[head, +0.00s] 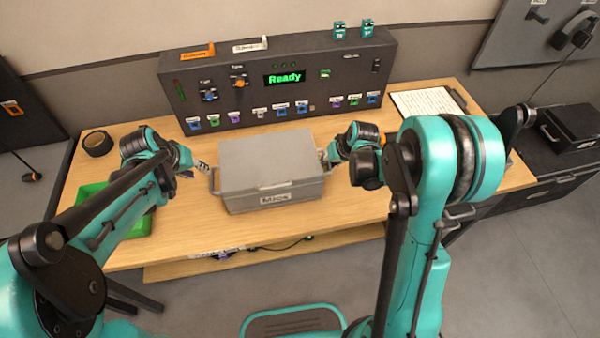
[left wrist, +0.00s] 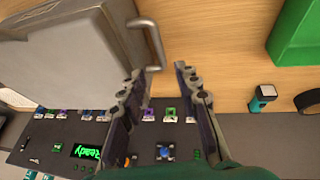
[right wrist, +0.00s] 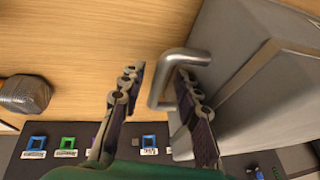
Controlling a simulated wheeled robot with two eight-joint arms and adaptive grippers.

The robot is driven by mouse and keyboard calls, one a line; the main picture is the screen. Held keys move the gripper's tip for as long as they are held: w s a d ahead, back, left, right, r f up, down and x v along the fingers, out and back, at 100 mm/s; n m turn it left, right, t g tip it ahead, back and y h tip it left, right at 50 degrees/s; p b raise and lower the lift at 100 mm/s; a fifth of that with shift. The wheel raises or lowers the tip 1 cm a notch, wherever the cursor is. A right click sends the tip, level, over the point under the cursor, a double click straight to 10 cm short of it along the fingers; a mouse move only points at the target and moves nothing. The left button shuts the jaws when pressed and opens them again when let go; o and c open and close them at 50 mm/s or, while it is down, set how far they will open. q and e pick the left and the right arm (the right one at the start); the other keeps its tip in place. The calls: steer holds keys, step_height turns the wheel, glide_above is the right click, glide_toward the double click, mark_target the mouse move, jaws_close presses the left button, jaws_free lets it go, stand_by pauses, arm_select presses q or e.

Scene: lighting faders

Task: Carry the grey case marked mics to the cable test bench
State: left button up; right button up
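The grey case marked Mics (head: 268,172) sits lidded and upright on the wooden bench (head: 185,232), in front of a dark tester panel (head: 245,92) showing "Ready". My left gripper (head: 203,167) is open at the case's left side. In the left wrist view the case's left handle (left wrist: 150,40) lies just beside one fingertip, and the gap (left wrist: 160,78) looks empty. My right gripper (head: 326,156) is open at the right side. In the right wrist view the right handle (right wrist: 166,78) reaches between the open fingers (right wrist: 158,85), which do not look closed on it.
A green bin (head: 132,222) and a black tape roll (head: 97,143) are at the bench's left end. A clipboard (head: 425,103) lies at the back right. A dark cabinet with a black box (head: 572,127) stands to the right. Bare wood lies in front of the case.

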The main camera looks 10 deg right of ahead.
steer(key=v, duration=1.1)
steer(key=shift+r, duration=0.15)
steer(key=shift+s, duration=0.1)
